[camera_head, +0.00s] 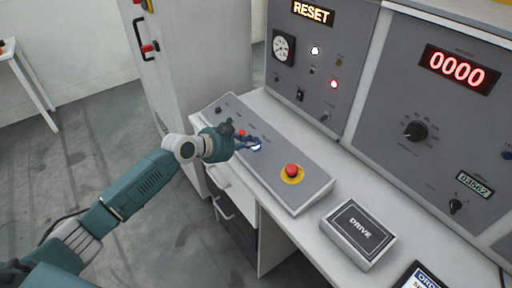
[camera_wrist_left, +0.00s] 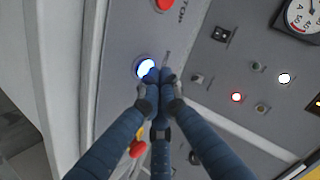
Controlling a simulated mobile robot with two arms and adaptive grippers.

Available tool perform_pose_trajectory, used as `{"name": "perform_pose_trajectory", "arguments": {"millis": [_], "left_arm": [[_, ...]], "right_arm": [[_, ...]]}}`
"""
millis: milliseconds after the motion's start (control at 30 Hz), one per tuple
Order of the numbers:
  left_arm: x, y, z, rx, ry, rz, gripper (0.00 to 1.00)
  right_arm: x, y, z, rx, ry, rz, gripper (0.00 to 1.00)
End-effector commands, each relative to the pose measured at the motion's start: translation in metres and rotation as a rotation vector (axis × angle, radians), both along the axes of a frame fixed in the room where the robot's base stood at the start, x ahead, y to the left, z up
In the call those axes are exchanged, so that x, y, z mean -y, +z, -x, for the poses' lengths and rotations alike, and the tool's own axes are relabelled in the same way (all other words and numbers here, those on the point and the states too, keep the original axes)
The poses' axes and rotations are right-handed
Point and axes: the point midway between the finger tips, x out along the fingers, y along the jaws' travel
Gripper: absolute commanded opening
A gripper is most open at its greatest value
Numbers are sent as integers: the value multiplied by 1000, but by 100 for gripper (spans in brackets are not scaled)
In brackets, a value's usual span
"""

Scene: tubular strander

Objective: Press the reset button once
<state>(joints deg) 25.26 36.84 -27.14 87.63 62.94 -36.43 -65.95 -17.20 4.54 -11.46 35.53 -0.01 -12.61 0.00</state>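The sloped grey control panel (camera_head: 300,190) carries a row of small buttons. One button glows blue-white (camera_head: 256,148); it also shows lit in the left wrist view (camera_wrist_left: 146,69). Its label is too small or covered to read. My left gripper (camera_head: 250,141) is over the panel at this lit button. In the left wrist view its fingers are drawn together, with the tips (camera_wrist_left: 158,77) overlapping the button's lower right edge. Nothing shows between them. I cannot tell whether the tips touch the button. A display reading RESET (camera_head: 312,12) is lit above. My right gripper is not in view.
A red stop button (camera_wrist_left: 165,4) is just beyond the fingertips. A red emergency stop (camera_head: 291,171) on a yellow ring is on the panel's right part. A DRIVE box (camera_head: 359,234) lies on the desk. The upright cabinet face has a red lamp (camera_head: 334,84).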

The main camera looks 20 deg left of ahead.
Motion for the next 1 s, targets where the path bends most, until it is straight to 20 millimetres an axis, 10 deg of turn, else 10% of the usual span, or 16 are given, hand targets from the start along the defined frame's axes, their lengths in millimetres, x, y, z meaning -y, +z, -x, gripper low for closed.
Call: {"name": "perform_pose_trajectory", "arguments": {"millis": [1000], "left_arm": [[1,-8,-1,-1,-1,-1,0]], "right_arm": [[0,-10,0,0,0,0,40]]}}
